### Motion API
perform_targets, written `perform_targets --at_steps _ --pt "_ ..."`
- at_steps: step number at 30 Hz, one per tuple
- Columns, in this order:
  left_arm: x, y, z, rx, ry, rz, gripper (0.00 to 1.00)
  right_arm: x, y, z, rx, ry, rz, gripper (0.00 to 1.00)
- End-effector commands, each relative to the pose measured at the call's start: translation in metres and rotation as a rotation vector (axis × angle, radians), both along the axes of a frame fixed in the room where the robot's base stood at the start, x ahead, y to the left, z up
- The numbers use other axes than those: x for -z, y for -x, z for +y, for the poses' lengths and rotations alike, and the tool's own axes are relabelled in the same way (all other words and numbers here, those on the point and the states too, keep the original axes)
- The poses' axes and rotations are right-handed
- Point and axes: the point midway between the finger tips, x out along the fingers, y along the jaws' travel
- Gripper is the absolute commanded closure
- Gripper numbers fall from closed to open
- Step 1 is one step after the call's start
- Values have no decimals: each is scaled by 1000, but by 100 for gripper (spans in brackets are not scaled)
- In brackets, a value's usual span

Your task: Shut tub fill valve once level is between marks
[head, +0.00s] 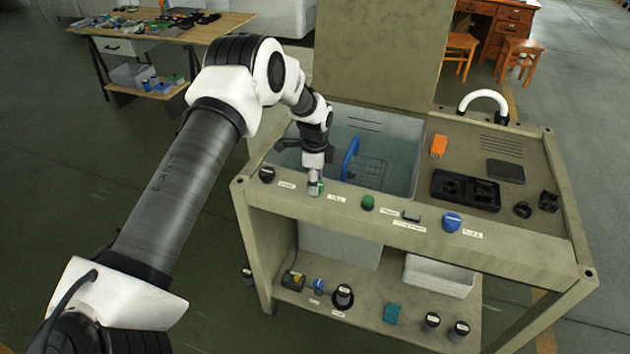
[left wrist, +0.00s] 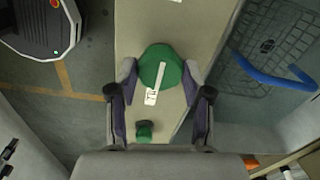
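The tub (head: 400,128) is set into the bench top and has dark line marks on its back wall. Bluish water seems to stand in it over a wire basket (head: 368,170), but I cannot tell its level against the marks. The green fill valve knob (head: 319,187) sits on the front ledge beside a small label. In the left wrist view the knob (left wrist: 160,68) carries a white pointer line. My left gripper (left wrist: 161,75) has one fingertip on each side of this knob, apparently touching it. My right gripper is not in view.
The ledge also bears a black knob (head: 267,174), another green knob (head: 367,202), a dark button (head: 411,215) and a blue knob (head: 452,222). A blue handle (head: 350,157) rises in the tub near my gripper. A black tray (head: 466,190) lies right.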

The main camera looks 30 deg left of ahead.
Motion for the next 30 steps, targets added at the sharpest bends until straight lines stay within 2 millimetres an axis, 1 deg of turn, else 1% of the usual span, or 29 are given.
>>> perform_targets --at_steps 1,11,17,23,30 --pt "3 3 -1 0 2 11 85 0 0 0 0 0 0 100" --pt "4 4 -2 -3 4 14 86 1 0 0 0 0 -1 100" --pt "5 5 -2 -42 4 16 86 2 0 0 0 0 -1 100" --pt "6 5 -2 -144 5 17 85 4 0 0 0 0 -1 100" --pt "6 5 -2 -311 5 18 85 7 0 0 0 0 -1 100"
